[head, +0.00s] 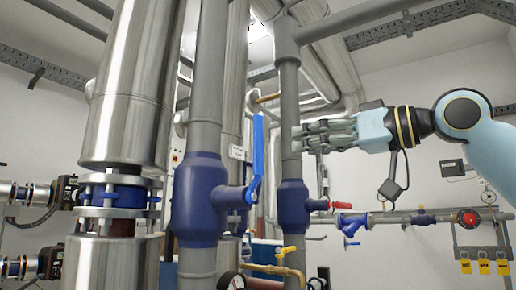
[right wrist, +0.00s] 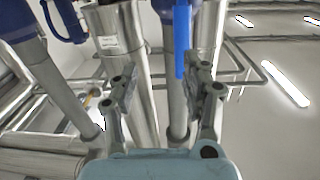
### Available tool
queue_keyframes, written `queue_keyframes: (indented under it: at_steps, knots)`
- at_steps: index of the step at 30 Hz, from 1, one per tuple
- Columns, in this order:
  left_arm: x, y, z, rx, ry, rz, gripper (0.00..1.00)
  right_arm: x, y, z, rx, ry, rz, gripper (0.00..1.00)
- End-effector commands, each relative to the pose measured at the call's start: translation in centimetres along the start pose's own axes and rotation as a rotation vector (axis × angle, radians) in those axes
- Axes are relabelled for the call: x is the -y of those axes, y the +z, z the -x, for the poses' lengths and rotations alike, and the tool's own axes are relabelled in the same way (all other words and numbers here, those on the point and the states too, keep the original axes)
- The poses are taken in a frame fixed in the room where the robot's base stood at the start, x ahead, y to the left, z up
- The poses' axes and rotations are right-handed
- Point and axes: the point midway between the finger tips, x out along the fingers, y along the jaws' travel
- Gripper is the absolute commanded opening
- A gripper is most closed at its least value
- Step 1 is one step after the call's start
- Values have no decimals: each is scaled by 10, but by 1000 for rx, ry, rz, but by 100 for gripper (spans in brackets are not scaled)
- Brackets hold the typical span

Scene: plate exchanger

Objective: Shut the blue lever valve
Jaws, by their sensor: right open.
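The blue lever (head: 258,155) stands nearly upright, slightly tilted, on the right side of the dark blue valve body (head: 200,205) on a grey vertical pipe. My right gripper (head: 298,138) is to the right of the lever, pointing left, open and apart from it in the head view. In the right wrist view the lever (right wrist: 182,38) shows at the top, near the right finger of my open gripper (right wrist: 163,68). How far it is in depth from the fingertips is hard to tell. My left gripper is not in view.
A second dark blue valve (head: 293,205) with a red handle (head: 341,205) sits on the pipe just behind my right gripper. A large steel cylinder (head: 135,90) stands on the left. A yellow-handled valve (head: 286,252) is below.

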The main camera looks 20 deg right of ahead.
Motion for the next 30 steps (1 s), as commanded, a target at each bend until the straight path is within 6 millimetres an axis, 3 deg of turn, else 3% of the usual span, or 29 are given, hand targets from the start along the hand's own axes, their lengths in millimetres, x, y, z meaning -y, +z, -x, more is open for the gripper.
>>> queue_keyframes:
  at_steps: [1, 3, 8, 30]
  knots:
    - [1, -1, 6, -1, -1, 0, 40, 15, -13, 6, 1, -22, 28, 47]
    - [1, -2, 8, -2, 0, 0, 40, 27, -19, 10, 4, -41, 48, 47]
    - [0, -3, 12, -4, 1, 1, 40, 33, -21, 4, 3, -52, 52, 47]
    - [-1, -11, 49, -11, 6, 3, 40, 36, -19, -91, 3, -49, 51, 47]
